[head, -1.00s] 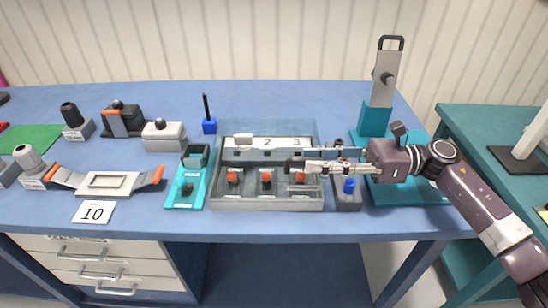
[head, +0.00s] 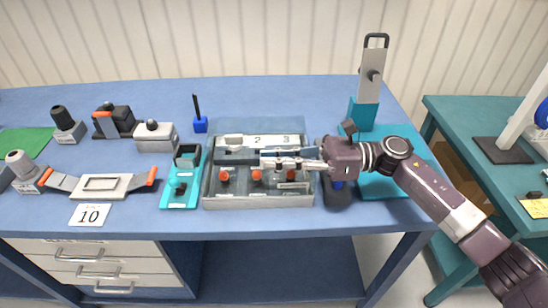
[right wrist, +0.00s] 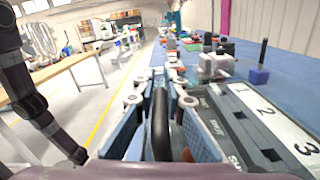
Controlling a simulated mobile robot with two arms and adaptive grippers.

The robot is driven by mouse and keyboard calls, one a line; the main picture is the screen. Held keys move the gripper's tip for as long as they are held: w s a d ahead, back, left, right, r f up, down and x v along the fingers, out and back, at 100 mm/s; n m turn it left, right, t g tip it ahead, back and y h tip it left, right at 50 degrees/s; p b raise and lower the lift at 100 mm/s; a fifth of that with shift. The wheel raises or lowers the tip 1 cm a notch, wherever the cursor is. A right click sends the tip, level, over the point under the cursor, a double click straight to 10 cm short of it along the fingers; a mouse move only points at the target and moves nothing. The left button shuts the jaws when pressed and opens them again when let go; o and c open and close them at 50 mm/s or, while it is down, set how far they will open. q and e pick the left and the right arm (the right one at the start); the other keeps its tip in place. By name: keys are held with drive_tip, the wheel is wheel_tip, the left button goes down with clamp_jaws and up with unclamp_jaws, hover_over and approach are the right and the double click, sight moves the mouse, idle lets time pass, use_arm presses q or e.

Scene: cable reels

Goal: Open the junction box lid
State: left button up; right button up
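The grey junction box (head: 208,190) stands on the blue bench in the head view, with orange-red knobs along its front and a white strip (head: 258,140) numbered 1, 2, 3. A pale, see-through panel (head: 255,124) shows at its back; I cannot tell how far the lid is raised. My right gripper (head: 268,162) reaches over the box from the right. In the right wrist view its fingers (right wrist: 160,100) are apart, with a dark upright bar (right wrist: 160,128) between them and gaps beside it. The gripper hides part of the box. My left gripper is out of view.
A teal stand with a grey upright plate (head: 370,78) is behind my right arm. A teal block (head: 181,192) stands close left of the box. Bare bench shows behind.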

clamp_jaws()
drive_tip(key=shift+w+a+r, duration=0.1)
drive_tip(key=shift+w+r, duration=0.2)
drive_tip(key=shift+r, duration=0.15)
drive_tip(key=w+r+m+b, duration=0.1)
drive_tip(key=w+r+m, duration=0.6)
drive_tip(key=w+r, duration=0.2)
drive_tip(key=shift+w+r, duration=0.3)
